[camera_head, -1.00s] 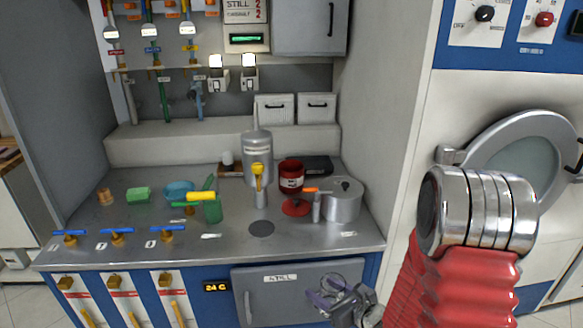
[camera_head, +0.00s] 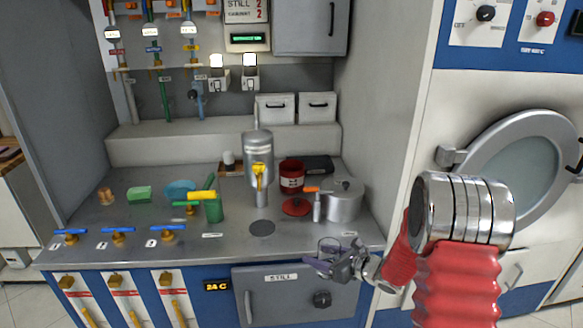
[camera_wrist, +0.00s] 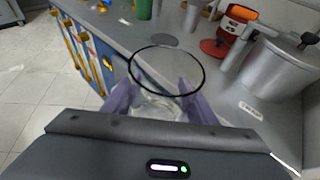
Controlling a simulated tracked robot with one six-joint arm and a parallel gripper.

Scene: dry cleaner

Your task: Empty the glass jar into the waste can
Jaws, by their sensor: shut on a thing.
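My gripper (camera_head: 338,262) is in front of the counter's right front edge, near the counter's height. In the wrist view its purple fingers (camera_wrist: 158,104) are shut on the clear glass jar (camera_wrist: 166,82). The jar's dark round rim faces up toward the camera. Something pale shows low between the fingers; I cannot tell if it is the jar's contents. A red can (camera_head: 291,181) with a pale label, seemingly the waste can, stands on the counter beyond the gripper. A red disc (camera_head: 297,207), perhaps its lid, lies in front of it.
A metal still with a yellow tap (camera_head: 258,160) stands left of the red can. A green jug (camera_head: 214,208) is farther left. The counter front around the dark disc (camera_head: 262,228) is clear.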

